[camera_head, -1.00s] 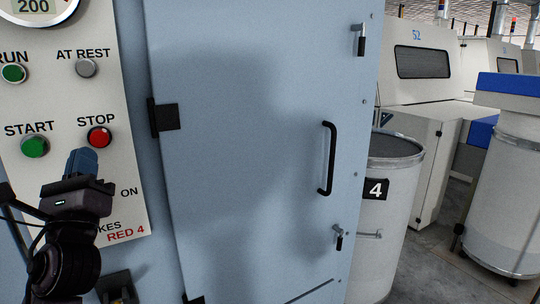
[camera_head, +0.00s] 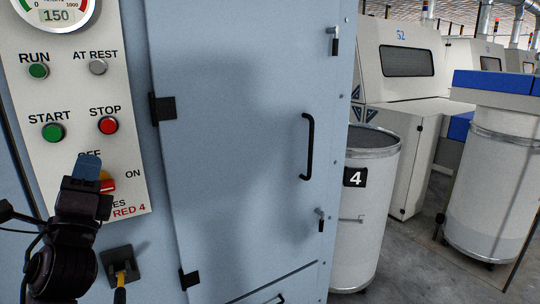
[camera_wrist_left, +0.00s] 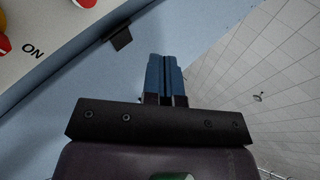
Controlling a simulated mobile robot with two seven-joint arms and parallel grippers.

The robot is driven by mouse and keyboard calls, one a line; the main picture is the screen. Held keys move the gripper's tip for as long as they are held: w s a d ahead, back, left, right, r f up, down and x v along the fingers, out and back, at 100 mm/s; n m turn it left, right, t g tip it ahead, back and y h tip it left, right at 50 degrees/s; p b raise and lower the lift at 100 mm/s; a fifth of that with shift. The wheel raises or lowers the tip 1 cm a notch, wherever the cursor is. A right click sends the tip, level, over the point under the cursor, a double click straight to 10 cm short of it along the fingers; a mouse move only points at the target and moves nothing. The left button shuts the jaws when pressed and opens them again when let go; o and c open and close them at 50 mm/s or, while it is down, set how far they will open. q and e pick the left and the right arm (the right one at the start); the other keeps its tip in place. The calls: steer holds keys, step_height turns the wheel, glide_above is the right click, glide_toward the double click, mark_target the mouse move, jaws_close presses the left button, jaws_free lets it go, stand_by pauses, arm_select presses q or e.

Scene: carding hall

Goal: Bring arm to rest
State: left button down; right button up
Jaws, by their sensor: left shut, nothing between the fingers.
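My left gripper (camera_head: 88,165) is in front of the lower part of the control panel (camera_head: 72,100), with its blue fingers pointing up. In the left wrist view its two blue fingers (camera_wrist_left: 165,75) are together with nothing between them. The green START button (camera_head: 53,132) and red STOP button (camera_head: 108,126) are just above it. A red and yellow switch (camera_head: 107,185) beside the OFF and ON words is partly hidden by my gripper. The gauge (camera_head: 58,14) reads 150. My right gripper is not in view.
The blue cabinet door (camera_head: 235,140) has a black handle (camera_head: 308,147). A black socket with a yellow plug (camera_head: 121,268) sits below the panel. A white drum marked 4 (camera_head: 366,215) stands right of the cabinet. Grey floor (camera_head: 415,255) shows beyond it.

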arm_select(q)
step_height(320, 180, down, 28)
steer(key=d+n+g+h, duration=0.2)
steer(key=n+g+h, duration=0.35)
steer(key=n, duration=1.05)
steer(key=s+d+f+n+g+y, duration=0.1)
steer(key=s+f+n+g, duration=0.4)
steer(key=s+f, duration=1.5)
step_height(320, 180, down, 3)
steer(key=g, duration=0.3)
steer(key=shift+y, duration=0.35)
